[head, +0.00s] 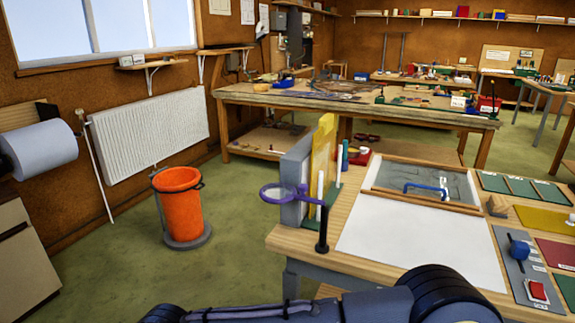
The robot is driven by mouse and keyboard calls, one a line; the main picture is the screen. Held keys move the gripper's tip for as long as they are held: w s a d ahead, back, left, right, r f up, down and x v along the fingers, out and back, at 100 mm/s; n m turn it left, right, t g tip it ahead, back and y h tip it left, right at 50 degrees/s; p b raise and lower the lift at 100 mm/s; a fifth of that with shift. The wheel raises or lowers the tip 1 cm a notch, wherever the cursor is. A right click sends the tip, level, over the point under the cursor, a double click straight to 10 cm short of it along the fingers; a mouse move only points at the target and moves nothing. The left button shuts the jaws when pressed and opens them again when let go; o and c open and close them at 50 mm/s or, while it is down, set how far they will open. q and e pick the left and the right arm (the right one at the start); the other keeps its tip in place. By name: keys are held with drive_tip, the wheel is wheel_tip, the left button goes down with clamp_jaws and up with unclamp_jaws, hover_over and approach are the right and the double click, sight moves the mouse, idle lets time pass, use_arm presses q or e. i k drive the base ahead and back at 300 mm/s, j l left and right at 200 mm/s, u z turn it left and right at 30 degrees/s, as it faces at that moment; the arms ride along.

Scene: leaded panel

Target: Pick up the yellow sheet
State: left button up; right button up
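A yellow sheet (322,150) stands upright in a rack at the left end of the near workbench, beside a grey sheet (295,172). White posts of the rack rise next to the sheets. A second flat yellow piece (545,220) lies on the right side of the same bench. Part of my arm crosses the bottom edge of the head view, below the bench front. Neither of my grippers shows, so their state is hidden.
A magnifier (280,194) on a dark stand is in front of the rack. White paper (420,244) and a wooden-framed panel (424,184) cover the bench middle. Tools lie at right. An orange bin (178,205) stands on the floor at left, with open green floor around it.

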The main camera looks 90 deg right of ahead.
sight(323, 139)
drive_tip(key=z, duration=3.15)
drive_tip(key=i+j, duration=0.25)
drive_tip(key=i+j+z, duration=0.15)
drive_tip(key=j, duration=0.2)
drive_tip(key=i, duration=0.05)
